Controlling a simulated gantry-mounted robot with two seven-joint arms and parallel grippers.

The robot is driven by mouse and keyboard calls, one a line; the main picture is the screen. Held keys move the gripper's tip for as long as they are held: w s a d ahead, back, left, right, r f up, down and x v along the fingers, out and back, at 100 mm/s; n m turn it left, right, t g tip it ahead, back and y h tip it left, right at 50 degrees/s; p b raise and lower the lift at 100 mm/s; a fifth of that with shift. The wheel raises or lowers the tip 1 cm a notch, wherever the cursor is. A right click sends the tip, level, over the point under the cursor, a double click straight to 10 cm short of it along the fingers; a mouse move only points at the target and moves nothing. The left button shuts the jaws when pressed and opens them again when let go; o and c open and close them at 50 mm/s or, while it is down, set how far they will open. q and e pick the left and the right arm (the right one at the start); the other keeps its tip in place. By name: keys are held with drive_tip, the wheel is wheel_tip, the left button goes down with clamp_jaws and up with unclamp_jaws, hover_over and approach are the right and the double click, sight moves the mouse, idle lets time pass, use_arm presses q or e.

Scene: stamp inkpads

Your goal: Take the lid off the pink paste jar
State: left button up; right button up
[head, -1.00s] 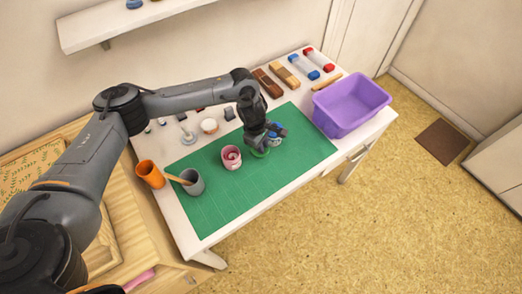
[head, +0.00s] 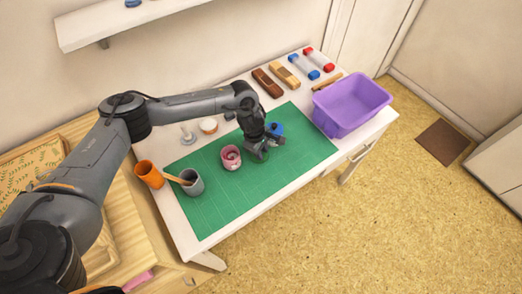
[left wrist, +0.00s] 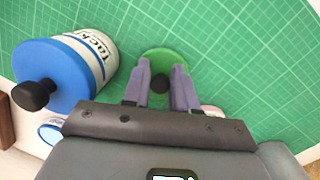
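A pink jar (head: 231,158) stands on the green mat, left of my left gripper in the head view. Its top looks pink with a darker inside, too small to make out fully. A pale pink edge (left wrist: 212,109) shows behind my left gripper in the left wrist view. A round green lid (left wrist: 165,55) with a dark knob lies low over the mat beneath my left gripper (left wrist: 161,66). The knob is between the two fingers; whether they press on it is unclear. The gripper also shows in the head view (head: 256,154). My right gripper is not in view.
A blue-lidded jar (left wrist: 62,72) stands close beside my left gripper. A grey cup (head: 193,184) and an orange cup (head: 149,174) stand left on the table. A purple bin (head: 350,108) stands at the right. The mat's front part (head: 225,205) is clear.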

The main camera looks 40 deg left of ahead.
use_arm(q)
drive_tip(key=shift+o, duration=1)
